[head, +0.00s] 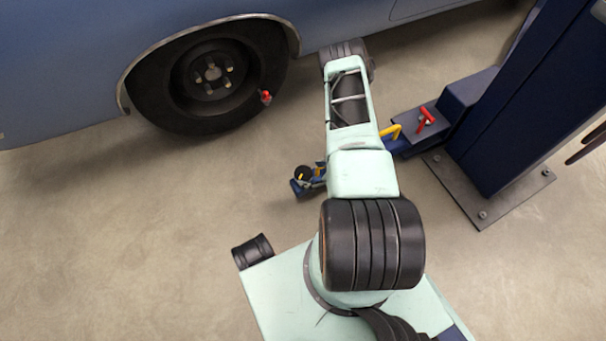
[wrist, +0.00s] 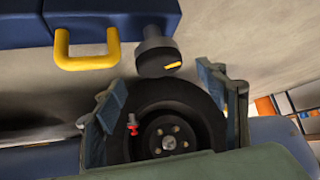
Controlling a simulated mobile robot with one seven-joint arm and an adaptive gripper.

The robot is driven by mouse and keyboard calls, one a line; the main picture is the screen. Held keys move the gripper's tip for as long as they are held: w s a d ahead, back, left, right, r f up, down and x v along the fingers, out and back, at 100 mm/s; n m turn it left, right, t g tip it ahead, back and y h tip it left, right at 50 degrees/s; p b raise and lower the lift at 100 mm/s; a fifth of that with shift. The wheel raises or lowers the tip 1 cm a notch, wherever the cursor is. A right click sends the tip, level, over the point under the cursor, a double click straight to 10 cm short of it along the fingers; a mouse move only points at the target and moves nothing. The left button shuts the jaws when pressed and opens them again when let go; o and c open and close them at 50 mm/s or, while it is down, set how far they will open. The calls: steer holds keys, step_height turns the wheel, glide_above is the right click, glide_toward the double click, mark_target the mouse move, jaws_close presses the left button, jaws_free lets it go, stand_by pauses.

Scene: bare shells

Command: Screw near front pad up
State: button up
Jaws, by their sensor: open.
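The near front pad is a dark round knob with a yellow mark at the end of the blue lift arm; it shows in the head view (head: 303,173), left of my arm, and in the wrist view (wrist: 155,58). The blue lift arm (wrist: 20,28) carries a yellow handle (wrist: 87,50) left of the pad. My gripper (wrist: 162,92) is open and empty in the wrist view, its two fingers wide apart. In that picture the pad shows above the gap between the fingertips, apart from both. My gripper is hidden in the head view.
A blue car (head: 60,75) stands at the back; its dark wheel (head: 165,105) has a red piece (head: 265,97) on it. A blue lift column (head: 525,100) on a bolted plate (head: 480,200) stands at right. A red handle (head: 426,118) sits beside it. Floor at left is clear.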

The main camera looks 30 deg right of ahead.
mark_target(305, 172)
steer(key=b+x, duration=0.1)
steer(key=x, duration=0.5)
steer(key=shift+b, duration=0.35)
steer(key=shift+c, duration=0.4)
steer(key=c, duration=1.1)
steer(key=shift+n+g+y+b, duration=0.5)
steer(key=shift+n+y, duration=0.3)
steer(key=shift+n, duration=0.3)
steer(key=n+g+y, duration=0.1)
steer(key=n, duration=0.1)
steer(key=shift+n+b, duration=0.3)
steer(key=n+g+y, duration=0.1)
steer(key=n+g, duration=0.1)
steer(key=n, duration=0.1)
steer(key=n+g+y, duration=0.1)
steer(key=n+g, duration=0.2)
steer(key=shift+s+f, duration=0.1)
steer(key=shift+s, duration=0.1)
steer(key=shift+n, duration=0.3)
